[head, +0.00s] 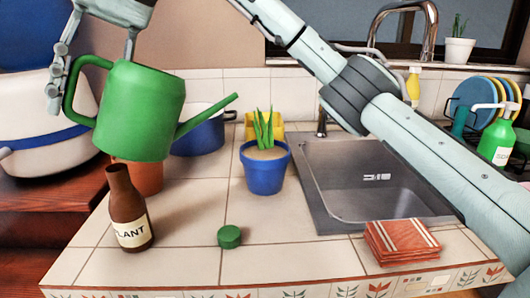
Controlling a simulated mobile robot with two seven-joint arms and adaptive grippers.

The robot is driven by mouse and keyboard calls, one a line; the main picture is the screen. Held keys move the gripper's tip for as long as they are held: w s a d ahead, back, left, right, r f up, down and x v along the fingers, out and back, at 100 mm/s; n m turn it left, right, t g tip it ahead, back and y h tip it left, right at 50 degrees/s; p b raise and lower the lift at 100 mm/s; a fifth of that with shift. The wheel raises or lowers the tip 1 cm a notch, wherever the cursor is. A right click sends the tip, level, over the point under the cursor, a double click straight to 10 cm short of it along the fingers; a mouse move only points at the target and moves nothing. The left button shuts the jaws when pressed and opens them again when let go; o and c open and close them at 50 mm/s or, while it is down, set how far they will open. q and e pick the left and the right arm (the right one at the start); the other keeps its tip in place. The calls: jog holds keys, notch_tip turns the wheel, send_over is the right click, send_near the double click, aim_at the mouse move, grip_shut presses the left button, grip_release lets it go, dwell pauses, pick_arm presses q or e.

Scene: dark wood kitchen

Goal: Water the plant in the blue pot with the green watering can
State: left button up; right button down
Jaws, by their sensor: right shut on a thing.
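The green watering can (140,112) is held up at the left, above the counter, nearly upright. Its spout points right, with the tip up and left of the plant's leaves. My right gripper (62,78) is at the can's left side, shut on its handle (73,88). The blue pot (264,175) stands on the tiled counter left of the sink. Its plant (262,130) has several upright green leaves. No water shows. My left gripper is not in view.
A brown bottle (124,190) labelled "PLANT" and a green cap (229,237) stand in front. A terracotta pot (150,180) and a blue cooking pot (203,138) are behind. The sink (365,190), folded red cloths (400,240) and a green soap bottle (498,140) are at right.

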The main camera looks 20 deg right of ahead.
jog(key=shift+w+d+r+y, duration=0.1)
jog(key=shift+d+y, duration=0.2)
jog(key=shift+d, duration=0.15)
dwell(0.6)
jog(key=shift+d, duration=0.15)
dwell(0.3)
jog(key=shift+w, duration=0.1)
